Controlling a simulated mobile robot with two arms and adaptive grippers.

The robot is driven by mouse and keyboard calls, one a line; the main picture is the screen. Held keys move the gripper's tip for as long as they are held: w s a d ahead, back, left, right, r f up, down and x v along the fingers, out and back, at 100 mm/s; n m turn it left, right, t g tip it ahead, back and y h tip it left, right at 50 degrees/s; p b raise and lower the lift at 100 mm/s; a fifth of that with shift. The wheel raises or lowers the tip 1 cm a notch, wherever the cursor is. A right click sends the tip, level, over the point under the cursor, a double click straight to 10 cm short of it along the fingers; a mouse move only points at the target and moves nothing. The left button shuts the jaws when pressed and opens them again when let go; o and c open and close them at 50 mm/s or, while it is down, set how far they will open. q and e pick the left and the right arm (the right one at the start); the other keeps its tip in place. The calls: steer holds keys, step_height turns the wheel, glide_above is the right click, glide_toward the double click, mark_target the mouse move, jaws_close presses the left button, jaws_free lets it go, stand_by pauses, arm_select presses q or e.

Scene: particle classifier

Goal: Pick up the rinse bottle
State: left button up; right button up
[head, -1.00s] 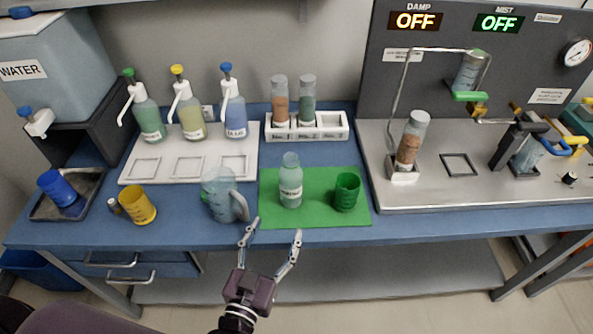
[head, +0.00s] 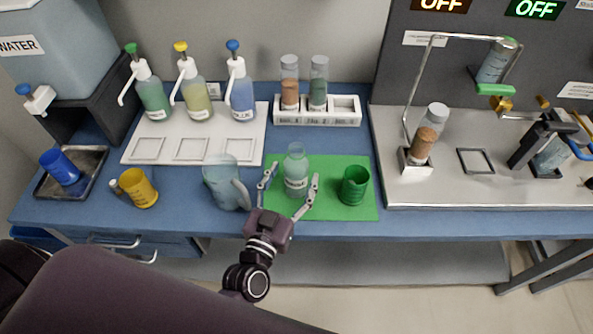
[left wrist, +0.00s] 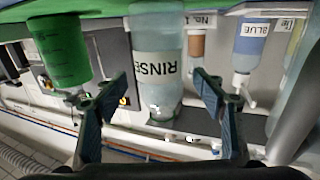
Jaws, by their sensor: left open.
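The rinse bottle (head: 295,170) is pale green and translucent with a white label. It stands upright on the green mat (head: 330,209). In the left wrist view the bottle (left wrist: 157,45) appears upside down, with "RINSE" on its label. My left gripper (head: 291,178) is open, with one finger on each side of the bottle in the head view. In the left wrist view the open fingers (left wrist: 150,90) frame the bottle, with gaps visible on both sides. I cannot tell how deep the bottle sits between them. My right gripper is not in view.
A green cup (head: 354,186) stands close right of the bottle on the mat. A clear pitcher (head: 222,183) stands close left. A rack (head: 318,117) with two filled vials is behind. Pump bottles stand on a white tray (head: 191,162) at back left.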

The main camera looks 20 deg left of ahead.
arm_select(q)
steer(key=shift+w+f, duration=0.1)
steer(key=shift+w, duration=1.15)
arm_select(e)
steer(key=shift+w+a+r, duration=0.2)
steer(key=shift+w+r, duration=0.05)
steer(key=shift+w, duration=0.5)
arm_select(q)
steer(key=shift+c, duration=0.7)
steer(key=c, duration=1.5)
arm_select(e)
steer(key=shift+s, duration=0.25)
arm_select(q)
steer(key=shift+o, duration=0.2)
steer(key=shift+r+p, duration=0.3)
steer(key=shift+r, duration=0.05)
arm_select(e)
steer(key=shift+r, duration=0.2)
arm_select(q)
step_height(320, 180, up, 19)
steer(key=p, duration=1.8)
steer(key=shift+r, duration=0.2)
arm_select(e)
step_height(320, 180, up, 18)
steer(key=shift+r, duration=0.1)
